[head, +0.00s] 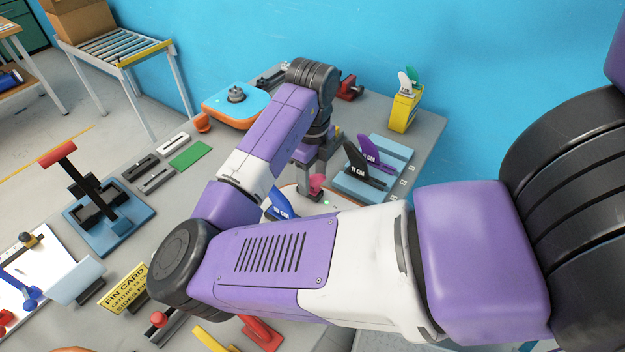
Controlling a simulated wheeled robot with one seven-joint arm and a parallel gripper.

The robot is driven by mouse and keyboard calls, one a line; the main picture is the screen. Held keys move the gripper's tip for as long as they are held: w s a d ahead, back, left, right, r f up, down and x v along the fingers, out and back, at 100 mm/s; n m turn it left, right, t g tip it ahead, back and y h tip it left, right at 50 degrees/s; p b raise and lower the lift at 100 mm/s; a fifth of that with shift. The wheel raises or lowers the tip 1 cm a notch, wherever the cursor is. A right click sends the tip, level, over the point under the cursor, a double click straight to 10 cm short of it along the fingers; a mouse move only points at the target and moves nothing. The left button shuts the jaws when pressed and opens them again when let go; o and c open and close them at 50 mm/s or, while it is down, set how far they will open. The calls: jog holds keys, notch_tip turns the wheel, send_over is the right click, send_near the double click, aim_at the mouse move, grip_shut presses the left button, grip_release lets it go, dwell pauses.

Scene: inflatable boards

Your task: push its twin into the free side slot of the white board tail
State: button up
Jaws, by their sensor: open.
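The white board tail (341,204) shows only in part, beneath and behind my arm, with a small green light on it. A blue fin with white lettering (279,204) stands at its left side, its foot hidden by my arm. My gripper (312,189) is open, pointing down just over the board tail. A small pink-red piece (317,183) is at the fingers; I cannot tell whether it is between or behind them. The side slots are hidden. A black fin (361,163) and a purple fin (376,153), both lettered, stand in light-blue racks (390,150) to the right.
A yellow holder (404,110) with a white and a green fin stands at the back right. An orange and blue board tail (237,105) lies at the back. A blue-based press (110,218) and a yellow fin card (124,290) are left. My arm covers the middle.

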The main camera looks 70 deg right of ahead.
aim_at(312, 174)
jog(key=shift+r, duration=3.1)
